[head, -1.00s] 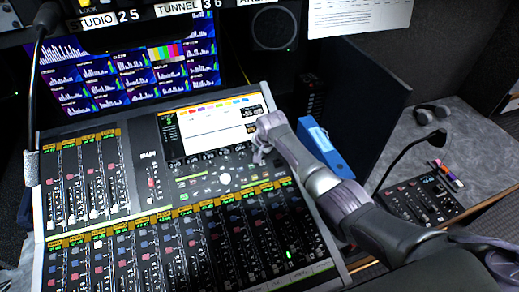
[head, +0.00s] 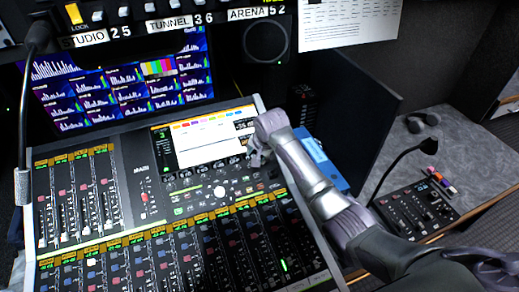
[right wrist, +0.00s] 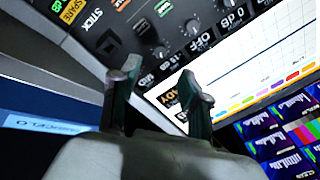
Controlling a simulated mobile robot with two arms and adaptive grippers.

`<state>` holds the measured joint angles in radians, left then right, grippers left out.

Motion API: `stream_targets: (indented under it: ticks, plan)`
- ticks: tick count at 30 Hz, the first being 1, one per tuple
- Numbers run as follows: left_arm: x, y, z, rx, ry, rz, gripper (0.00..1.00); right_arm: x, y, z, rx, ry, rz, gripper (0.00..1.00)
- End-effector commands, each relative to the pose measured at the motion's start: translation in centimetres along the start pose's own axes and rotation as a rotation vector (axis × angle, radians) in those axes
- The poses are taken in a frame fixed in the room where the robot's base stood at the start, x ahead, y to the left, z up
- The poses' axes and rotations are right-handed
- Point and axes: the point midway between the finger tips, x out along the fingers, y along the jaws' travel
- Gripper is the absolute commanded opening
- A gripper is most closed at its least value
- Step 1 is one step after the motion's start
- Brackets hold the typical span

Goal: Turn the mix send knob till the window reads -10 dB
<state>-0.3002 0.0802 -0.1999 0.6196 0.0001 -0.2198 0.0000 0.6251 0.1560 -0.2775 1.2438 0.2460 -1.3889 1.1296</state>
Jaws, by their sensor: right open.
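My right gripper (head: 255,157) is over the mixing console (head: 130,235), at the right edge of its screen (head: 205,141). In the right wrist view its two fingers (right wrist: 156,86) are apart with nothing held between them. Small dark knobs (right wrist: 160,52) stand on the panel beyond the fingertips, beside printed values such as OFF and 0 dB. I cannot tell which is the mix send knob. A small black readout window (head: 243,125) sits at the screen's upper right; its figures are too small to read surely. My left gripper is not in view.
A gooseneck microphone (head: 38,38) rises at the left, another with a small control box (head: 415,205) at the right. A multi-graph monitor (head: 125,85) stands behind the console. Headphones (head: 422,122) lie on the right desk.

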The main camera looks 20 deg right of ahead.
Motion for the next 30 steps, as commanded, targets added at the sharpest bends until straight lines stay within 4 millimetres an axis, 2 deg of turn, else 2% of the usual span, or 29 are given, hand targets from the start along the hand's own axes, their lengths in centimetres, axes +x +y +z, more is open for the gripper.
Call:
stream_targets:
  ticks: [3, 9, 30]
  plan:
    - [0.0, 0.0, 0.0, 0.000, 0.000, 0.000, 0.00, -2.2, 0.0, 0.0, 0.000, 0.001, -0.002, 0.46]
    - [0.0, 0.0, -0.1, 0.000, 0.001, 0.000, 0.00, -4.1, 0.0, 0.0, 0.000, 0.000, -0.001, 0.46]
    - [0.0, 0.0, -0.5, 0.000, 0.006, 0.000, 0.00, -4.3, 0.0, 0.0, 0.000, -0.001, 0.001, 0.46]
